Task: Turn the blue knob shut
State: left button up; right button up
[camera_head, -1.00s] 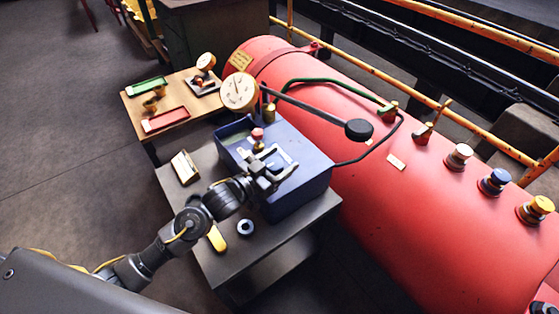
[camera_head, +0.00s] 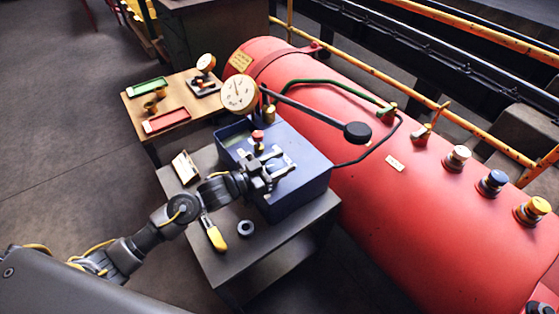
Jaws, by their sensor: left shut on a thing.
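The blue box (camera_head: 300,195) stands on the grey bench beside the red boiler. My left gripper (camera_head: 279,161) is over its top face, its two fingers pointing right. It is shut on a small part on the box top, taken to be the blue knob, which the fingers and wrist hide almost wholly. How far the knob is turned cannot be seen. A red knob (camera_head: 257,136) stands upright on the box just behind the gripper, apart from it. My right gripper is not in view.
A dial gauge (camera_head: 239,94) and a black-ended lever (camera_head: 357,132) rise behind the box. A yellow-handled tool (camera_head: 215,236) and dark ring (camera_head: 246,228) lie on the bench (camera_head: 213,262). The red boiler (camera_head: 400,220) carries white, blue and yellow caps. A wooden table (camera_head: 186,130) holds trays.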

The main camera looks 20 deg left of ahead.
pick_arm(q)
jog(key=shift+r+m+g+h, duration=0.1)
jog(key=shift+m+g+h, duration=0.8)
jog(key=shift+g+h, duration=0.15)
jog(key=shift+d+m+g+h, duration=0.1)
jog(key=shift+m+g+h, duration=0.25)
jog(key=shift+m+g, duration=0.2)
jog(key=shift+s+m+g+h, duration=0.1)
jog(key=shift+m+g+h, duration=0.2)
jog(key=shift+g, duration=0.2)
jog(key=m+g, duration=0.1)
jog(key=g+h+b, duration=0.1)
jog(key=m+g+b, duration=0.1)
jog(key=g, duration=0.1)
jog(key=shift+s+d+m+h, duration=0.15)
jog(key=shift+s+m+h, duration=0.1)
jog(key=shift+m+h, duration=0.15)
jog(key=shift+m+g+b, duration=0.25)
jog(key=shift+g+b, duration=0.05)
jog(key=shift+g, duration=0.2)
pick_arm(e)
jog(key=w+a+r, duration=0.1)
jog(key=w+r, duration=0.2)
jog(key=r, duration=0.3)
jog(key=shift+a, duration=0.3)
pick_arm(q)
jog(key=o, duration=1)
